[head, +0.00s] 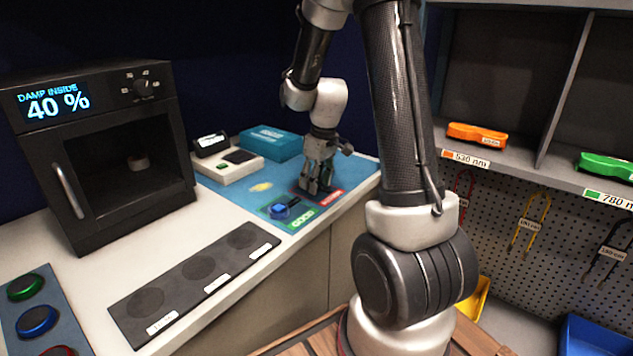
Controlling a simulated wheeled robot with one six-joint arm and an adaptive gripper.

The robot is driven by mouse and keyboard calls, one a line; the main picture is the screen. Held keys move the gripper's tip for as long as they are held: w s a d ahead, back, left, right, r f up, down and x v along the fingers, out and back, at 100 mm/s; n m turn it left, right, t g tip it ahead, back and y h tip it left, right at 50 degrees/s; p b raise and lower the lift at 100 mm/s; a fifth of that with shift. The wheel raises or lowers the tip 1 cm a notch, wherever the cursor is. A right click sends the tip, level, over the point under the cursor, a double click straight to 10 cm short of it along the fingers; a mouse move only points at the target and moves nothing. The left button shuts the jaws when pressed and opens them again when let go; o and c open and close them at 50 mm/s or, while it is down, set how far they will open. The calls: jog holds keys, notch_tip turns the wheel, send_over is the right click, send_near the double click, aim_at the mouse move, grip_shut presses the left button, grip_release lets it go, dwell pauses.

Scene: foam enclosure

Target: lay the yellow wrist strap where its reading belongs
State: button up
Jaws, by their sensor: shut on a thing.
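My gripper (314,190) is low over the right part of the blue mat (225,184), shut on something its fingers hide. A green patch marked GOOD (303,218) and a red patch with a label (331,197) lie at the mat's front edge. A blue coiled strap (280,210) with a dark end lies by the green patch. A small flat yellow oval (261,187) lies on the mat left of my gripper; I cannot tell whether it is a strap or a printed mark. A pale tester box (226,172) with a dark pad stands behind it.
A black oven (103,150) reading "DAMP INSIDE 40 %" stands left. A dark three-spot tray (222,265) and coloured buttons (37,320) are in front. Shelves (510,163) with orange and green items stand right.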

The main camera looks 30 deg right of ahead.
aim_at(321, 185)
jog(key=shift+f, duration=0.3)
jog(key=o, duration=0.9)
jog(key=shift+f, duration=0.1)
notch_tip(321, 185, up, 12)
jog(key=s, duration=0.2)
jog(key=s+a+r+m+t, duration=0.1)
jog(key=s+r, duration=0.1)
jog(key=s, duration=0.5)
jog(key=s+a+r+m, duration=0.1)
jog(key=s+a+r, duration=0.1)
jog(key=s, duration=0.5)
jog(key=s+a+r+m+t, duration=0.1)
jog(key=s+a+r+m, duration=0.1)
jog(key=s, duration=0.5)
jog(key=shift+s+a+r+t+h, duration=0.1)
jog(key=shift+s+r+t+h, duration=0.1)
jog(key=shift+r+t+h, duration=0.15)
